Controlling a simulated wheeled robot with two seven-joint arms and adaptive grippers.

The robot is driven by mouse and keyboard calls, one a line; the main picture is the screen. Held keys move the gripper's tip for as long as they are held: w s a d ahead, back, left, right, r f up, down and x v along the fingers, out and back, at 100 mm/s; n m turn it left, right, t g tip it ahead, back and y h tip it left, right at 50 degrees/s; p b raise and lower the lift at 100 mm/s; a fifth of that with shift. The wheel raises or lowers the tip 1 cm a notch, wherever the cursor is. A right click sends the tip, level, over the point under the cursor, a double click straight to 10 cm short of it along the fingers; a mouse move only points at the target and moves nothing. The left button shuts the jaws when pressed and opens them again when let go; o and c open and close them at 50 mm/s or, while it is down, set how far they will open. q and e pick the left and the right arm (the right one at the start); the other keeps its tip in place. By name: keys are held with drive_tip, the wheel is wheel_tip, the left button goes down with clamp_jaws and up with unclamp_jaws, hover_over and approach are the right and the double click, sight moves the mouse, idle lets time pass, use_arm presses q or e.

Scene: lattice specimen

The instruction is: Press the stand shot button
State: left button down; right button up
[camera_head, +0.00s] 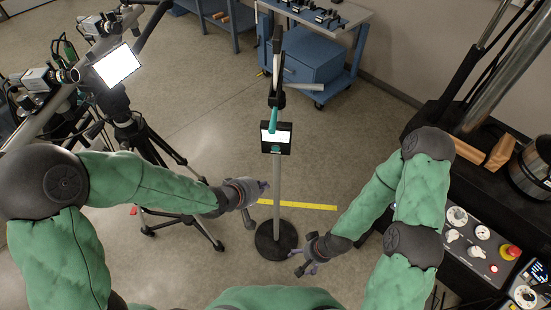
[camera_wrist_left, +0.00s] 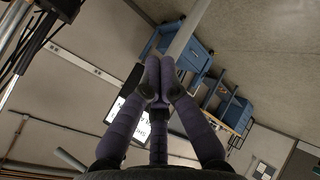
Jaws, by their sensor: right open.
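A grey stand pole (camera_head: 277,190) rises from a round black base (camera_head: 276,240) in the middle of the head view. On it sits a small black box with a lit white screen (camera_head: 284,137) and a teal part at its lower edge (camera_head: 276,149). My left gripper (camera_head: 263,187) is just left of the pole, below the box. In the left wrist view its fingers (camera_wrist_left: 160,78) are drawn together with nothing visible between them. They partly hide the lit screen (camera_wrist_left: 128,117). My right gripper (camera_head: 300,266) is open and empty, low and right of the base.
Tripods with cameras and a lit monitor (camera_head: 117,65) stand at the left. A blue cart (camera_head: 310,55) is at the back. A black machine with a control panel (camera_head: 476,243) and red knob (camera_head: 510,252) is at the right. A yellow floor strip (camera_head: 315,206) crosses behind the pole.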

sight(276, 149)
use_arm(q)
drive_tip(key=shift+w+d+r+n+t+h+b, duration=0.2)
drive_tip(key=shift+d+r+t+h+b, duration=0.25)
drive_tip(key=shift+b, duration=0.55)
drive_tip(key=shift+w+d+r+n+t+h+b, duration=0.15)
drive_tip(key=shift+d+r+t+b, duration=0.2)
drive_tip(key=shift+d+b, duration=0.45)
use_arm(e)
drive_tip(key=shift+f, duration=2.55)
use_arm(q)
drive_tip(key=shift+w+a, duration=0.1)
drive_tip(key=shift+a, duration=0.05)
drive_tip(key=w+p, duration=0.1)
drive_tip(key=w, duration=0.7)
drive_tip(key=shift+w+d, duration=0.25)
drive_tip(key=shift+d, duration=0.2)
use_arm(e)
drive_tip(key=shift+r, duration=0.75)
use_arm(q)
drive_tip(key=shift+w, duration=0.1)
use_arm(e)
drive_tip(key=shift+r, duration=0.15)
use_arm(q)
drive_tip(key=shift+w+p, duration=0.35)
drive_tip(key=shift+p, duration=0.15)
use_arm(e)
drive_tip(key=shift+r, duration=0.25)
